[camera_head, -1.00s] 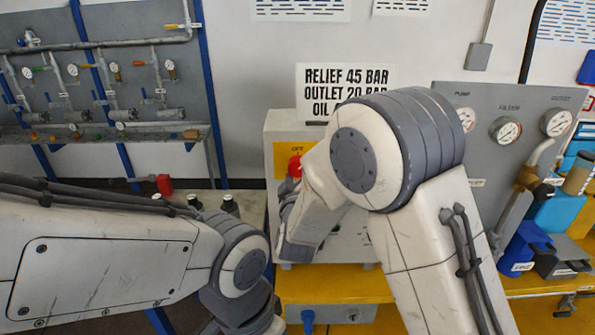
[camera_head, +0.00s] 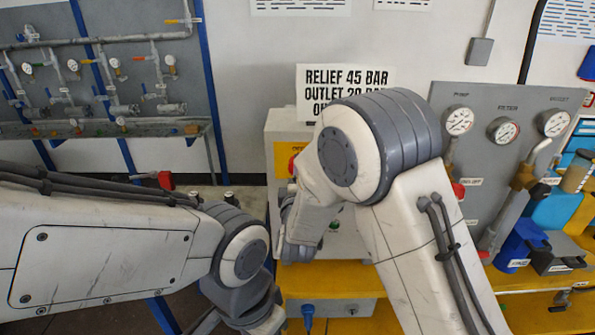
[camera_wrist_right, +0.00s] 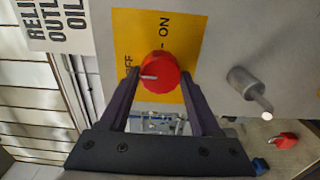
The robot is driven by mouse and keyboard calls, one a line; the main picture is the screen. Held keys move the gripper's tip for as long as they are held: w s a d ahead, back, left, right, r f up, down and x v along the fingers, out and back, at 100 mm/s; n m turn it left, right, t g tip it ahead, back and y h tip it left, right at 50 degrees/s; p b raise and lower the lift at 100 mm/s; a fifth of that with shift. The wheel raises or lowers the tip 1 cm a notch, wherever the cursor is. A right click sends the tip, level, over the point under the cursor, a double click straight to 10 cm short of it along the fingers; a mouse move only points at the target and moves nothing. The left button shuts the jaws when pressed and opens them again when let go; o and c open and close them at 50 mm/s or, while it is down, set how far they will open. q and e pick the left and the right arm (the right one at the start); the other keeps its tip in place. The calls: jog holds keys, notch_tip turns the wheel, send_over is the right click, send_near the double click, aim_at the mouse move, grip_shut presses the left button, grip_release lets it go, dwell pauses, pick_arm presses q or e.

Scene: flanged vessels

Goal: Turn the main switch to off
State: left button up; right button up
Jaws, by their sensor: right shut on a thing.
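The main switch is a round red knob (camera_wrist_right: 161,72) on a yellow plate (camera_wrist_right: 143,30) marked OFF and ON. Its white pointer mark faces left in the right wrist view, on the OFF label side. My right gripper (camera_wrist_right: 158,78) is shut on the knob, one dark finger on each side. In the head view the knob (camera_head: 293,164) shows partly beside my right arm, which hides much of the grey box (camera_head: 279,130). My left arm lies across the lower left of the head view; its fingertips are not visible.
A grey metal stub (camera_wrist_right: 248,88) sticks out near the yellow plate. A gauge panel (camera_head: 480,98) with red-handled valves stands right of the box. Piping (camera_head: 95,45) runs along the left wall. The yellow bench (camera_head: 335,282) lies below the box.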

jog(key=shift+f, duration=0.1)
dwell(0.4)
jog(key=o, duration=1.4)
jog(key=s+b, duration=0.3)
jog(key=s, duration=0.7)
jog(key=shift+s, duration=0.3)
